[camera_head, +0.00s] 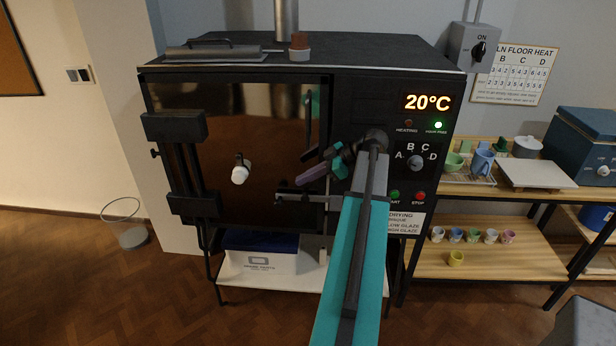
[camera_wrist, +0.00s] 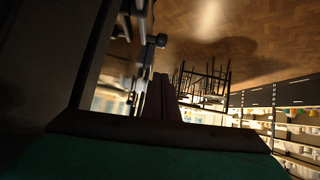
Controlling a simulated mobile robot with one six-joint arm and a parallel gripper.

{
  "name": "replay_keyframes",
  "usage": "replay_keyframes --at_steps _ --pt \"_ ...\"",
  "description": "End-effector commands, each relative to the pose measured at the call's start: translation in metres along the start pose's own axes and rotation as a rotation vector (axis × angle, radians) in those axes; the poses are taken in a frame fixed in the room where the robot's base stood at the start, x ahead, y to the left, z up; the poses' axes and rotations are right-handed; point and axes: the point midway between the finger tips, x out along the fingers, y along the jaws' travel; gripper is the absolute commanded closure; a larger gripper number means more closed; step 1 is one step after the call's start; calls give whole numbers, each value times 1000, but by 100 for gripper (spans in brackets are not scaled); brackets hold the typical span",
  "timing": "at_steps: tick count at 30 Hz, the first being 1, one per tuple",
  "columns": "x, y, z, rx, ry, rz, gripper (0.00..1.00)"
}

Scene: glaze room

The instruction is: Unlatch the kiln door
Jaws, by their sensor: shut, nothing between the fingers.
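The kiln (camera_head: 300,55) stands in the middle with its dark, glossy door (camera_head: 230,125) closed flush. A latch bar (camera_head: 296,197) lies horizontally low on the door's right edge, partly hidden by my arm. My gripper (camera_head: 305,177) is shut and empty, just above the latch bar; I cannot tell whether it touches. In the wrist view my shut fingers (camera_wrist: 161,95) point along the door's edge, beside dark metal fittings (camera_wrist: 155,40).
A white spyhole plug (camera_head: 240,172) sticks out of the door. The control panel, reading 20°C (camera_head: 427,103), is right of my arm. A wooden shelf (camera_head: 480,254) with several small cups is on the right. Floor at left is mostly clear.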

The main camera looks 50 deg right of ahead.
Motion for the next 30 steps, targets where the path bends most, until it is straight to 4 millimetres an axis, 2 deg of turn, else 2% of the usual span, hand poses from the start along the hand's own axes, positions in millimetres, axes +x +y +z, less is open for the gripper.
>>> replay_keyframes --at_steps 17,30 --pt "73 -1 -2 0 0 -3 100" --pt "95 0 23 2 0 0 100"
